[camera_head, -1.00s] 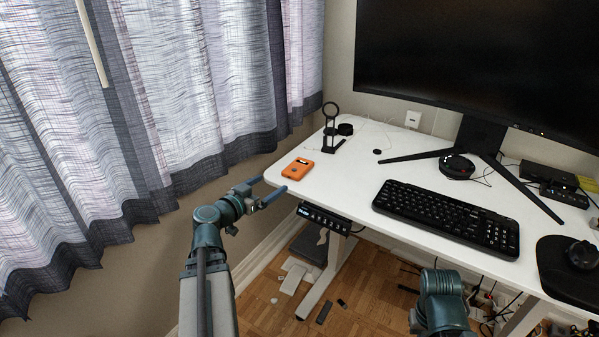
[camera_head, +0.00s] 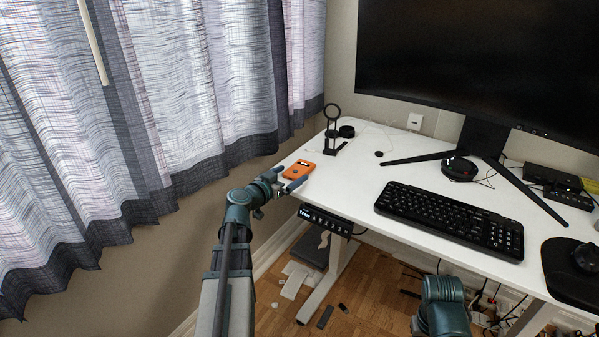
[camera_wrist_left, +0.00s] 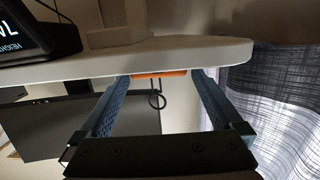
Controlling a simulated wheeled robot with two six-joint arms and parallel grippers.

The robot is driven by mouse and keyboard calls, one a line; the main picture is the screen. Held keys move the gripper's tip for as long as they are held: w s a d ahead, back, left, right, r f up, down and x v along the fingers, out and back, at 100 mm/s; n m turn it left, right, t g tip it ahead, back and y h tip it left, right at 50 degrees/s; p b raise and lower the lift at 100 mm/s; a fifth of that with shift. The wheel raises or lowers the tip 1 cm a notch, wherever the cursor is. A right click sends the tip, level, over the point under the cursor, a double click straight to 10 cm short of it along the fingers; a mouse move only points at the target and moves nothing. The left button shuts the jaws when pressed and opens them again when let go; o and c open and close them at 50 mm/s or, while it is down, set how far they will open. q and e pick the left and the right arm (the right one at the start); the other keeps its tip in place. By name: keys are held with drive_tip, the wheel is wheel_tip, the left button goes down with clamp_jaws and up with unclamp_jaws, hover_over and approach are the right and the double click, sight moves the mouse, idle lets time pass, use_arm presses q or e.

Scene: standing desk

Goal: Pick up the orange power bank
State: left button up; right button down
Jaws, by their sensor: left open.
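The orange power bank (camera_head: 299,169) lies flat on the white desk near its left front corner. My left gripper (camera_head: 287,178) is open at the desk's edge, with its fingers reaching toward the power bank's near side. In the left wrist view, a thin orange strip of the power bank (camera_wrist_left: 160,74) shows between the two spread blue fingers, beyond the desk edge. Nothing is held; I cannot tell whether a finger touches it. Of my right arm only a teal link shows at the bottom.
The white desk (camera_head: 350,190) has bare room right of the power bank. A black ring stand (camera_head: 331,130) stands behind it. A black keyboard (camera_head: 450,219) lies to the right, before the monitor (camera_head: 480,65). A control panel (camera_head: 325,219) hangs under the front edge.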

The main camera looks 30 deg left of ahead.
sight(296, 170)
use_arm(q)
drive_tip(key=w, duration=0.3)
drive_tip(key=shift+w+d+f, duration=0.1)
drive_tip(key=shift+w+f, duration=0.1)
drive_tip(key=shift+f, duration=0.1)
drive_tip(key=c, duration=1.4)
drive_tip(key=shift+r, duration=0.15)
drive_tip(key=shift+r+p, duration=0.5)
drive_tip(key=shift+r, duration=0.05)
wheel_tip(296, 170, up, 3)
drive_tip(key=p, duration=0.3)
drive_tip(key=s+d, duration=0.1)
drive_tip(key=d, duration=0.4)
drive_tip(key=s+d, duration=0.2)
drive_tip(key=d, duration=0.3)
drive_tip(key=s+d, duration=0.1)
drive_tip(key=d, duration=0.4)
drive_tip(key=shift+s+d+r+p, duration=0.2)
drive_tip(key=shift+s+r+p, duration=0.1)
drive_tip(key=shift+r+p, duration=0.05)
